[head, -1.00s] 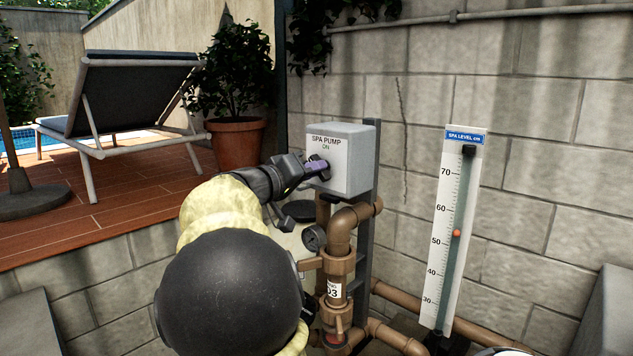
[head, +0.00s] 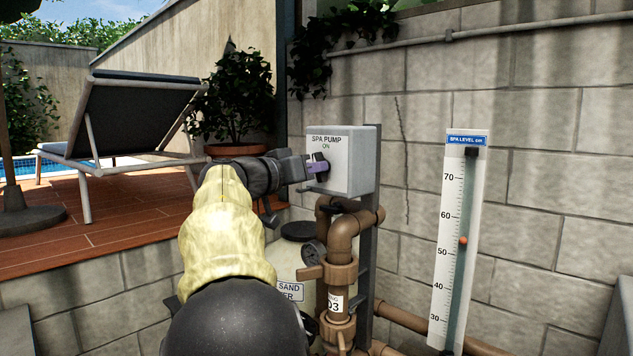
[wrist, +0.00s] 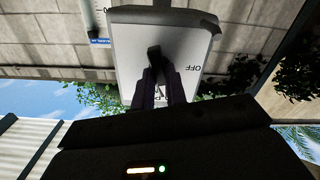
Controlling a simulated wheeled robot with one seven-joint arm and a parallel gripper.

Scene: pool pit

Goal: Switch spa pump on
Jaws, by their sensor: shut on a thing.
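The spa pump switch box (head: 343,155) is a grey box on a post by the block wall, with "SPA PUMP" and "ON" printed on its front. Its dark switch handle (wrist: 154,60) shows in the wrist view, where an upside-down "OFF" mark (wrist: 205,68) is to its right. My gripper (head: 318,168) is at the box's front face, below the lettering. It is shut on the switch handle, with a dark finger on each side. The fingers hide part of the handle and of the lettering, and the handle's exact setting is hard to tell.
Brown pipes (head: 345,235) with a gauge (head: 313,252) stand just under the box. A white spa level scale (head: 447,240) with a red marker is to the right. A sand filter tank (head: 290,262) is behind my arm. A potted plant and lounger (head: 140,110) are on the deck.

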